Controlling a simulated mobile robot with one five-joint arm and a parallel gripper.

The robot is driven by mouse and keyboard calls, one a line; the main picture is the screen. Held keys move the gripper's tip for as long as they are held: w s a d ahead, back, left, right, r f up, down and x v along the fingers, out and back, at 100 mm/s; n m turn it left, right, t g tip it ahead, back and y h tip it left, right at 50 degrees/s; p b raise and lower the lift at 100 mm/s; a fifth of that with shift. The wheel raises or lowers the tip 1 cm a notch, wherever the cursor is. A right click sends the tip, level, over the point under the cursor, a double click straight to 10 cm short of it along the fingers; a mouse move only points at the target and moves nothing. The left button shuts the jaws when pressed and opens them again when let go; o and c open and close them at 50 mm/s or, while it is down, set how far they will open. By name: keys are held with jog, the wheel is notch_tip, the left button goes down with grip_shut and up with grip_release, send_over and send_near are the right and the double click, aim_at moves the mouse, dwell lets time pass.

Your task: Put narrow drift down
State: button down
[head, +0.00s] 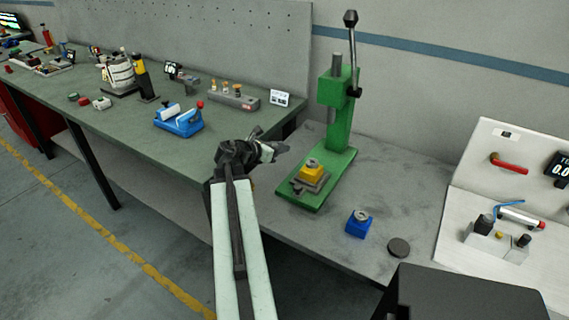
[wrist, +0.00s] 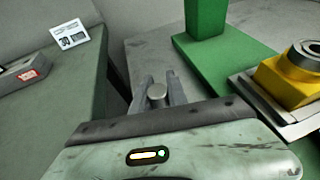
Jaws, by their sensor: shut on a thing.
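My gripper (head: 272,147) is in the head view above the gap between the green bench and the grey table, left of the green press. In the wrist view my gripper (wrist: 158,85) is shut on a short grey metal cylinder, the narrow drift (wrist: 157,92). Only its round top end shows between the two fingers; its lower part is hidden. In the head view I cannot make out the drift at my gripper.
The green press (head: 338,130) bears a yellow block (head: 312,173) on its base. A blue block (head: 357,226) with a metal ring and a dark disc (head: 399,247) lie on the grey table (head: 400,180). The green bench (head: 150,135) holds a blue vise-like fixture (head: 179,121).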

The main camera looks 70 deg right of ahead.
aim_at(280, 161)
notch_tip(280, 161, down, 4)
jog(key=b, duration=0.4)
jog(key=shift+r, duration=0.25)
jog(key=shift+f, duration=0.2)
jog(key=c, duration=1.3)
grip_release()
jog(key=shift+r, duration=0.1)
